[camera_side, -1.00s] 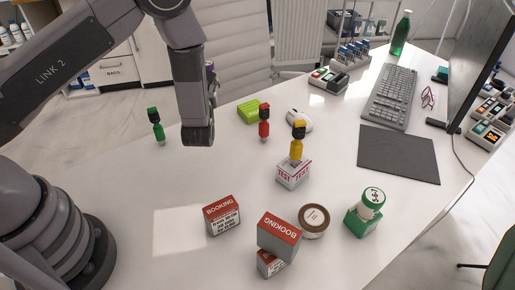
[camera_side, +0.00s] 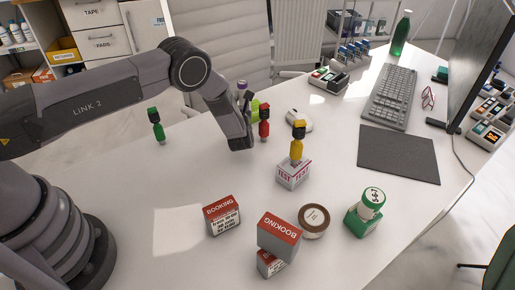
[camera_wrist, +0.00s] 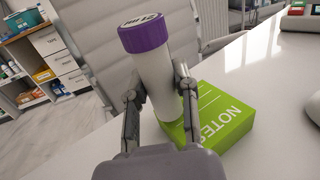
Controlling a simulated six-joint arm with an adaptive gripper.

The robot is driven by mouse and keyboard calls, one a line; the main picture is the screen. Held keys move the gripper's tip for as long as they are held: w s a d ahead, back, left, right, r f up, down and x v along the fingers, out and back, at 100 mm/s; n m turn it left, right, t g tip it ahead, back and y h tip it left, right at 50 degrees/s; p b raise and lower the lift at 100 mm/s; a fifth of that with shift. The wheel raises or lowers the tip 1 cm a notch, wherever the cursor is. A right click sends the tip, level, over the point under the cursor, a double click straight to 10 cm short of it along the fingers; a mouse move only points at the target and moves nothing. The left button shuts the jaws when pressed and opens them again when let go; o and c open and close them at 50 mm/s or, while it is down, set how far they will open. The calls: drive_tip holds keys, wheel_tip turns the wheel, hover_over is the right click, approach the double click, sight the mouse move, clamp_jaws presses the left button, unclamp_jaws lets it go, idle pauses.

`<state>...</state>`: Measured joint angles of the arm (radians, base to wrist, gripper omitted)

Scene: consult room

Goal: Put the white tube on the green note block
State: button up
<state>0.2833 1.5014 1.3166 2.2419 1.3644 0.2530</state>
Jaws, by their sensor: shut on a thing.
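The white tube (camera_wrist: 155,72) with a purple cap stands roughly upright between the fingers of my gripper (camera_wrist: 160,88) in the wrist view. My gripper is shut on it. The green note block (camera_wrist: 222,118), marked NOTES, lies on the desk just beyond and right of the fingers. The tube's lower end overlaps the block's left part in the picture; I cannot tell whether it touches. In the side view, my gripper (camera_side: 240,142) partly hides the note block (camera_side: 255,105), and only the tube's purple cap (camera_side: 242,85) shows clearly.
A red bottle (camera_side: 264,122) stands close right of my gripper, and a yellow one (camera_side: 298,140) is on a TEST box (camera_side: 293,175). A green bottle (camera_side: 157,127) stands left. A white mouse (camera_side: 300,120) and booking boxes (camera_side: 222,215) are also on the desk.

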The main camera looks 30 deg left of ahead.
drive_tip(key=shift+f, duration=0.3)
drive_tip(key=shift+f, duration=0.15)
drive_tip(key=o, duration=1)
drive_tip(key=shift+c, duration=0.2)
